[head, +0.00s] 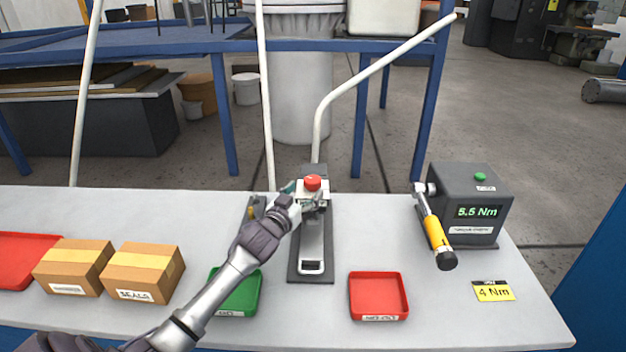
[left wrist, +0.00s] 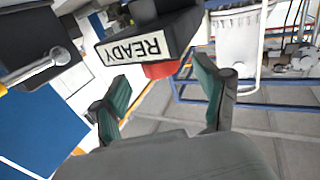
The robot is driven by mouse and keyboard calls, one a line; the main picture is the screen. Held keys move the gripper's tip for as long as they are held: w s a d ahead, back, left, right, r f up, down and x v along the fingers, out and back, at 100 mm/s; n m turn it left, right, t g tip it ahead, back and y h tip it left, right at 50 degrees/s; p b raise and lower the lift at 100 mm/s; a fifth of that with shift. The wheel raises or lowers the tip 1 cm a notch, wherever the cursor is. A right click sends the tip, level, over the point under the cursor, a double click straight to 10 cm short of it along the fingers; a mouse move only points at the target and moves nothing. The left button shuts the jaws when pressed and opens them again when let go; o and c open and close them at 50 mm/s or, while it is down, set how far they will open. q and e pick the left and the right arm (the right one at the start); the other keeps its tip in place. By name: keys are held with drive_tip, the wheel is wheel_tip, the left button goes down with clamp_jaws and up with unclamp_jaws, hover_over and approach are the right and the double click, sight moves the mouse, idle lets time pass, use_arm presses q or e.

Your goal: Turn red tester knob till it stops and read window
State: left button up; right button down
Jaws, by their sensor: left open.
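The tester (head: 312,238) stands on the bench in the middle of the head view, with a red knob (head: 313,182) on top. In the left wrist view the red knob (left wrist: 160,70) shows partly behind a dark block with a white window (left wrist: 140,47). The window reads READY, upside down in that picture. My left gripper (head: 304,198) is open at the tester's head, just below the knob. In the left wrist view its green-padded fingers (left wrist: 162,80) stand apart on either side of the knob, not visibly touching it. My right gripper is not in view.
A torque display (head: 480,212) reads 5.5 Nm, with a yellow-handled wrench (head: 435,228) at its side. A green tray (head: 240,298), a red tray (head: 378,297), cardboard boxes (head: 145,273) and a 4 Nm card (head: 492,291) lie on the bench. A pale bent pipe (head: 370,72) rises behind the tester.

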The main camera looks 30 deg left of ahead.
sight(308, 187)
use_arm(q)
drive_tip(key=w, duration=0.4)
drive_tip(key=shift+a, duration=0.25)
drive_tip(key=shift+w+p, duration=0.3)
drive_tip(key=shift+w, duration=0.25)
drive_tip(key=shift+c, duration=0.5)
drive_tip(key=shift+a, duration=0.1)
drive_tip(key=c, duration=1.1)
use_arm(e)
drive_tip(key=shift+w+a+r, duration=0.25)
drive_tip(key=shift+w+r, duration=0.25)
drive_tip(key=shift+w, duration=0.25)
